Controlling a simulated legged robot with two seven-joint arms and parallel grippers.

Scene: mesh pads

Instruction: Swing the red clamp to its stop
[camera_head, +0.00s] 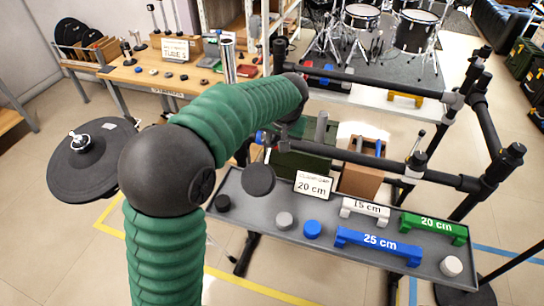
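A black tubular rack (400,175) with rails and joints stands at the right. I cannot make out a red clamp on it for certain; my arm covers the rack's left end. My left arm, green with dark joints, comes up from the bottom left and bends right toward that end. Dark parts lie below its far joint, but I cannot pick out the fingers of my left gripper or tell their state. My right gripper is not in view.
A grey tray (262,222) below the rack holds a blue 25 cm block (378,244), a green 20 cm block (433,228), a white 15 cm block (365,210) and several pucks. A round black pad (90,165) stands at left. A wooden table (150,75) is behind.

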